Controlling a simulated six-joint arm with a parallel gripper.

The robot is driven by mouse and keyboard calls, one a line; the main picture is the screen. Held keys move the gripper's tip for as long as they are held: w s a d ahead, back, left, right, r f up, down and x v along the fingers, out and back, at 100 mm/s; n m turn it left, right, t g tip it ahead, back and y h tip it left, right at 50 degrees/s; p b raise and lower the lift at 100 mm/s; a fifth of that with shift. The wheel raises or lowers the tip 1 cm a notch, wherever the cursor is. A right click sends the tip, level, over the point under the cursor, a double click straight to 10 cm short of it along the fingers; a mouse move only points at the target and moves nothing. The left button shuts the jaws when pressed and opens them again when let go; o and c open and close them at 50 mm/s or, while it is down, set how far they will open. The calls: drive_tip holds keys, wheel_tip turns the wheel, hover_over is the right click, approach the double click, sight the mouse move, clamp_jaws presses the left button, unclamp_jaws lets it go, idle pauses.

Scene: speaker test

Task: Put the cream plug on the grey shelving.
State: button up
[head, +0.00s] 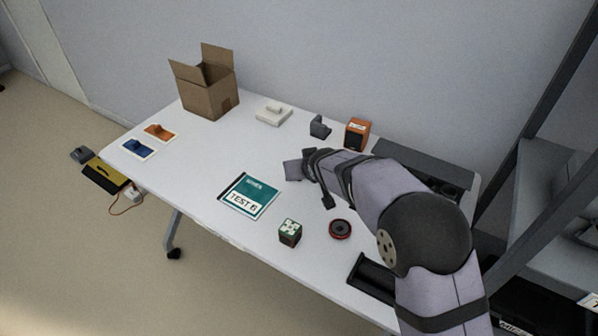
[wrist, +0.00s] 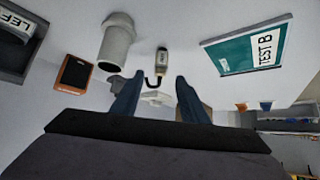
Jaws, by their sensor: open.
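A pale cream block-like thing (head: 273,111), the likeliest cream plug, lies at the back of the white table, right of the cardboard box. A small pale shape (wrist: 157,98) beyond my fingers in the wrist view may be the same thing. The grey shelving (head: 540,190) stands off the table's right end, partly cut off by the picture edge. My gripper (wrist: 157,82) is open, with nothing held between its fingers. In the head view my gripper (head: 293,171) is over the mid table, in front of the pale thing and apart from it; its fingers are hard to make out.
A cardboard box (head: 208,98), a dark grey part (head: 320,126) and an orange speaker (head: 357,134) stand along the back. A teal TEST B case (head: 248,195), a small patterned cube (head: 290,232) and a round red-black part (head: 340,229) lie nearer. The left middle is clear.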

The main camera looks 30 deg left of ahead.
drive_tip(key=shift+p+x, duration=0.75)
drive_tip(key=shift+x, duration=1.85)
clamp_jaws()
